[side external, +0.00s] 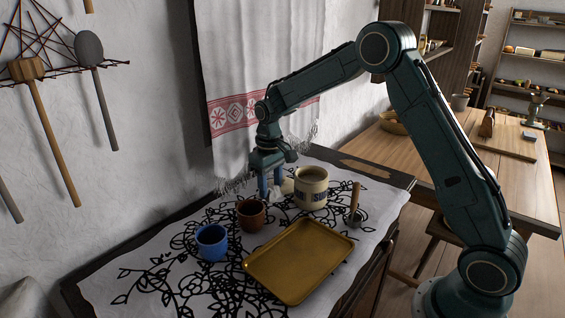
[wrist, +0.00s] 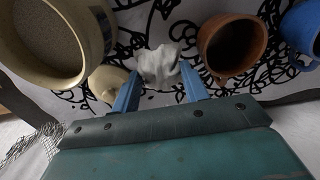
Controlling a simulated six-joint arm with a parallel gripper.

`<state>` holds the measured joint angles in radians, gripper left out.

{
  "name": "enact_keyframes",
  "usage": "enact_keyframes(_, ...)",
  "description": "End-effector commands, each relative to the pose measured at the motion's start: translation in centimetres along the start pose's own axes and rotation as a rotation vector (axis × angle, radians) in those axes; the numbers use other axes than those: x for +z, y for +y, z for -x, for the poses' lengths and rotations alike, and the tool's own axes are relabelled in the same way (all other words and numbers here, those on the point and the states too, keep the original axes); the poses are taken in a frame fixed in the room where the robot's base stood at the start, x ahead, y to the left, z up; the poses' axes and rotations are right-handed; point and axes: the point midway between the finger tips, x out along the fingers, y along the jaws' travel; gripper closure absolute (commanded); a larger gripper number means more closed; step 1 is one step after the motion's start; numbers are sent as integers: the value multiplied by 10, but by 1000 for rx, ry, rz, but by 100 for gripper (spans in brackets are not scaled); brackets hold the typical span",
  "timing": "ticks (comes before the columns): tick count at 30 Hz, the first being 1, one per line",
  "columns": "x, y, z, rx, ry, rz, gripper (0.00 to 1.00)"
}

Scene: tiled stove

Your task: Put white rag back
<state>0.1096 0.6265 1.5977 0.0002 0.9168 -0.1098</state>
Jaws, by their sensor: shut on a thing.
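The white rag (wrist: 156,66) is a crumpled bundle between my fingers in the wrist view. In the side view a little of the rag (side external: 275,193) shows below my gripper (side external: 270,190). My gripper (wrist: 155,92) points down, with its blue fingers shut on the rag, close to the patterned cloth. I cannot tell whether the rag still touches the cloth.
A cream crock (side external: 311,190) stands close right of my gripper, with a pale lid (wrist: 106,82) beside it. A brown cup (side external: 251,215), a blue mug (side external: 212,242), a yellow tray (side external: 299,262) and a wooden-handled tool (side external: 354,203) are nearby. A fringed towel (side external: 240,80) hangs behind.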

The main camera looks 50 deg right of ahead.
Motion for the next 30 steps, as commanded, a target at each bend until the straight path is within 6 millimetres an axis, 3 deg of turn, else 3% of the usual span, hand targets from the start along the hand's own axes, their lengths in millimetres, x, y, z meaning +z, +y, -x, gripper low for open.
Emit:
enact_keyframes(11, 1, 0, -38, 0, -2, 0, 84)
enact_keyframes(25, 0, 0, -43, 0, -1, 0, 84)
enact_keyframes(26, 0, 0, -43, 0, 0, 0, 54)
enact_keyframes(29, 0, 0, -43, 0, 0, 0, 34)
enact_keyframes(30, 0, 0, -43, 0, 0, 0, 34)
